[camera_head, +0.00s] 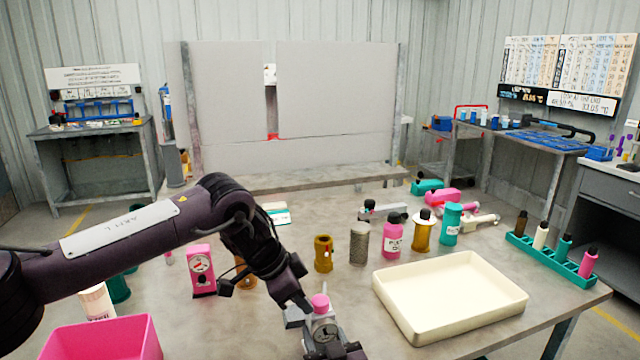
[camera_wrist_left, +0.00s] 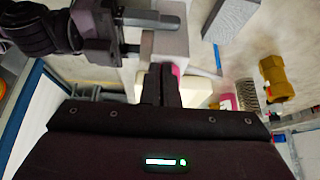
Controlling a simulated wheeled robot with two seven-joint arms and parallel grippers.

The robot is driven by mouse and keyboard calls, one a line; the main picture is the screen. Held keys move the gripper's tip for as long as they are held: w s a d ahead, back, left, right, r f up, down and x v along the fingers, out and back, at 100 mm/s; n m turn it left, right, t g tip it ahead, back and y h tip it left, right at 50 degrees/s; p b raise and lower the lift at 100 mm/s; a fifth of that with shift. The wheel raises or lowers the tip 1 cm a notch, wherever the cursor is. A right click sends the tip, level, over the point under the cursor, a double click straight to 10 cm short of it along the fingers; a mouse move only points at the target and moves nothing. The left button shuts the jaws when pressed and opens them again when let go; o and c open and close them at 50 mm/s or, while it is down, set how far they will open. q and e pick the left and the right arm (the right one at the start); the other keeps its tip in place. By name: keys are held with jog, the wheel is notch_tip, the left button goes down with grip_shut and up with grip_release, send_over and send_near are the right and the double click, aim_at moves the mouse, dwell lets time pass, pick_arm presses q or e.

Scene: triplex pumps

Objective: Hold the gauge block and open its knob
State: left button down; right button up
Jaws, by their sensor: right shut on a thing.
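The gauge block (camera_head: 323,331) is a grey block with a round dial, at the bottom middle of the head view. Its pink knob (camera_head: 320,303) is on top. My right gripper (camera_head: 338,352) is at the block's lower side, partly cut off by the frame edge. In the left wrist view the right gripper (camera_wrist_left: 128,38) is shut on the grey block (camera_wrist_left: 170,42). My left gripper (camera_head: 303,306) is beside the knob. In the left wrist view its dark fingers (camera_wrist_left: 160,84) look close together and partly hide the knob (camera_wrist_left: 175,70); any gap is unclear.
A cream tray (camera_head: 450,292) lies right of the block. A pink gauge (camera_head: 201,270), a brass part (camera_head: 323,253) and several bottles stand behind. A teal rack (camera_head: 552,258) is at the right edge. A pink bin (camera_head: 100,340) is at the lower left.

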pick_arm(q)
jog(key=shift+s+d+r, duration=0.1)
jog(key=shift+d, duration=0.15)
dwell(0.4)
jog(key=shift+s+a, duration=0.2)
jog(key=shift+a, duration=0.1)
jog(key=shift+r, duration=0.1)
jog(key=r, duration=0.5)
jog(key=shift+a+r, duration=0.2)
jog(key=shift+r, duration=0.15)
jog(key=shift+d, duration=0.1)
